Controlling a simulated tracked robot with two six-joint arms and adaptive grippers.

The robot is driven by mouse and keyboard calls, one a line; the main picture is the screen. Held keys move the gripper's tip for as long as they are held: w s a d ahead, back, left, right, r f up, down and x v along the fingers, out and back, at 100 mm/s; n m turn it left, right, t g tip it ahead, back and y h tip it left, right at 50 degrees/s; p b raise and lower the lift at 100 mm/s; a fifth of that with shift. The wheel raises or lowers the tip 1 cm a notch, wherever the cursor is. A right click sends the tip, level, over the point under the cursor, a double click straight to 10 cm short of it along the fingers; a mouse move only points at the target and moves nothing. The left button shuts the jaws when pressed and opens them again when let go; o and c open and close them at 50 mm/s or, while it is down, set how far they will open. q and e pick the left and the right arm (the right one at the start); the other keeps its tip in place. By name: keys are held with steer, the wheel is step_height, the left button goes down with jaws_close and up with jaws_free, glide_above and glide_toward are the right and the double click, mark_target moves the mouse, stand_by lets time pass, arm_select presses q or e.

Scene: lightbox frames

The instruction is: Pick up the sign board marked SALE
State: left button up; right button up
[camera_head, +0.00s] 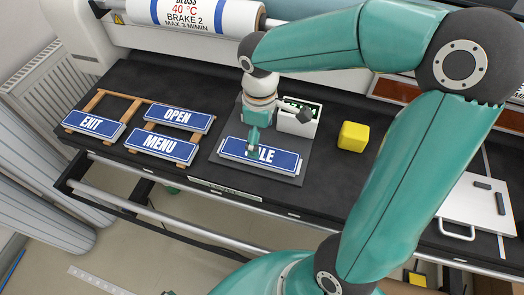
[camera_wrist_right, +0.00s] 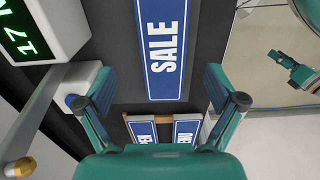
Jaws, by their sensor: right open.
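The SALE sign board (camera_head: 262,158) is a blue plate with a white border, lying flat on a dark grey plate (camera_head: 222,142) in the head view. My right gripper (camera_head: 254,140) is over it and hides part of the lettering. In the right wrist view the SALE board (camera_wrist_right: 163,45) lies beyond the spread fingers of my right gripper (camera_wrist_right: 158,82), with nothing between them. I cannot tell how high the fingers are above it. A teal gripper, my left one (camera_wrist_right: 297,70), shows at the right edge of the wrist view, off the table; its jaws are unclear.
EXIT (camera_head: 93,124), OPEN (camera_head: 178,117) and MENU (camera_head: 162,145) boards lie on a wooden frame (camera_head: 118,95) at the left. A white box with a green display (camera_head: 300,118) stands just behind the SALE board. A yellow cube (camera_head: 353,136) is to the right.

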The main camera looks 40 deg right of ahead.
mark_target(272, 158)
steer(key=shift+a+f, duration=0.2)
steer(key=shift+f, duration=2.65)
steer(key=c, duration=1.4)
steer(key=shift+r, duration=0.1)
